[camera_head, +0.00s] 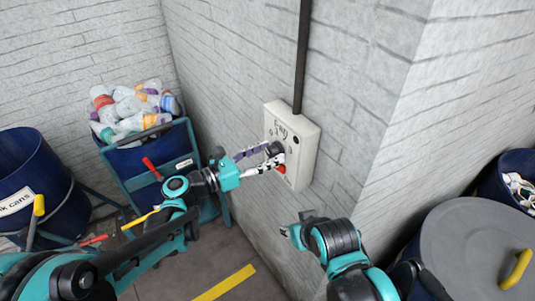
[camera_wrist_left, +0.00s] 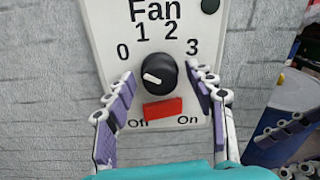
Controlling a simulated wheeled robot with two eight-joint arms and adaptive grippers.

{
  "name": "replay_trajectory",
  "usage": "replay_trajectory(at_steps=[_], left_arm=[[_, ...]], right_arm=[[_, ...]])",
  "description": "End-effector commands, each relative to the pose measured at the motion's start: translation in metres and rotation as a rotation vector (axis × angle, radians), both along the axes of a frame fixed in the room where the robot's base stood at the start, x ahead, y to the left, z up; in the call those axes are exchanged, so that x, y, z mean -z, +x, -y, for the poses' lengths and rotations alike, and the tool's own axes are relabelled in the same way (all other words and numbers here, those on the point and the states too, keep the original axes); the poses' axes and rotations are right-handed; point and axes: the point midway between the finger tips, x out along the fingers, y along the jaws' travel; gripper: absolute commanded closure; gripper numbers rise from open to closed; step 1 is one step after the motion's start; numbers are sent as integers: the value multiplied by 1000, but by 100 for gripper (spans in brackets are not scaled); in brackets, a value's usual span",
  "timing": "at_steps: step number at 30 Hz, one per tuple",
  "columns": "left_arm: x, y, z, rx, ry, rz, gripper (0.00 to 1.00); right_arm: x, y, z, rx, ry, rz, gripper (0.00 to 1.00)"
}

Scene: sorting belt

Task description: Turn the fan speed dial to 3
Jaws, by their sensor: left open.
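The white fan control box (camera_head: 305,127) is on the brick wall; its panel (camera_wrist_left: 98,30) fills the upper middle of the left wrist view. The black dial (camera_wrist_left: 160,73) has a white pointer mark aimed left and slightly up, nearest the 0 among the labels 0, 1, 2, 3. A red switch (camera_wrist_left: 163,109) sits below it, between "Off" and "On". My left gripper (camera_head: 272,158) is open at the box. In the wrist view its fingers (camera_wrist_left: 166,82) stand either side of the dial with gaps between. My right gripper (camera_head: 295,233) is low, away from the box; its jaw opening is unclear.
A dark conduit (camera_head: 303,55) runs up from the box. A bin of plastic bottles (camera_head: 135,110) stands left of it, beside a blue can barrel (camera_head: 30,170). A grey round lid (camera_head: 475,245) with a yellow handle is at lower right. A wall corner projects on the right.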

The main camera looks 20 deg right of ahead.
Motion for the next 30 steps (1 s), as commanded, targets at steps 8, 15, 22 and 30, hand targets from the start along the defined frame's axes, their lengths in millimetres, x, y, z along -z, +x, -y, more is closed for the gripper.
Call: replay_trajectory(at_steps=[8, 15, 22, 30], left_arm=[[0, 1, 1, -1, 0, 1, 48], [0, 0, 2, 0, 0, 1, 92], [0, 0, 2, 1, 3, 5, 93], [0, 0, 2, 2, 31, 84, 93]], right_arm=[[0, 0, 0, 0, 0, 0, 60], [0, 0, 0, 0, 0, 0, 60], [0, 0, 0, 0, 0, 0, 60], [2, 0, 0, 0, 0, 0, 60]])
